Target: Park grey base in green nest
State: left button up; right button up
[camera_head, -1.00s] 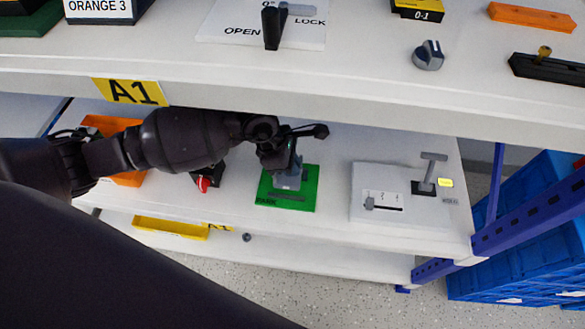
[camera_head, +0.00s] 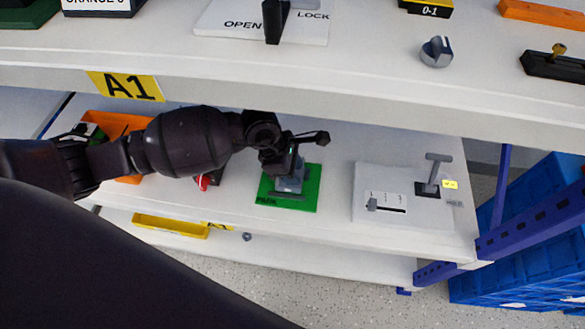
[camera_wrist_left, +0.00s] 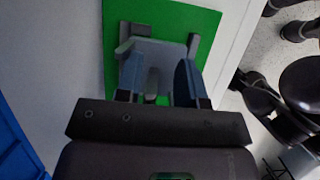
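The green nest (camera_head: 308,185) is a flat green plate with a dark grey bar at its front, lying on the lower shelf; it also fills the middle of the left wrist view (camera_wrist_left: 115,75). The grey base (camera_head: 290,186) sits on the plate, partly hidden by my gripper. In the wrist view the base (camera_wrist_left: 160,50) lies between two grey side stops. My left gripper (camera_head: 291,176) points down over it. In the wrist view its blue-grey fingers (camera_wrist_left: 158,75) are spread, with a grey upright piece between them and a visible gap at the right finger. My right gripper is not in view.
A white panel (camera_head: 410,215) with a slider and a grey T-handle stands right of the nest. A red-and-black item (camera_head: 204,182) and an orange bin (camera_head: 125,122) are left, partly behind my arm.

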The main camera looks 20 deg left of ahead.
pick_arm(q)
jog(key=v, duration=0.2)
jog(key=p+v, duration=0.1)
jog(key=v, duration=0.1)
jog(key=shift+w+r, duration=0.15)
jog(key=shift+r, duration=0.05)
jog(key=p+v, duration=0.2)
jog(key=v, duration=0.6)
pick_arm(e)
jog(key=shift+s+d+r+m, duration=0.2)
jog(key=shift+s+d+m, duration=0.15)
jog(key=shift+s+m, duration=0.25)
pick_arm(q)
jog(key=shift+f, duration=0.1)
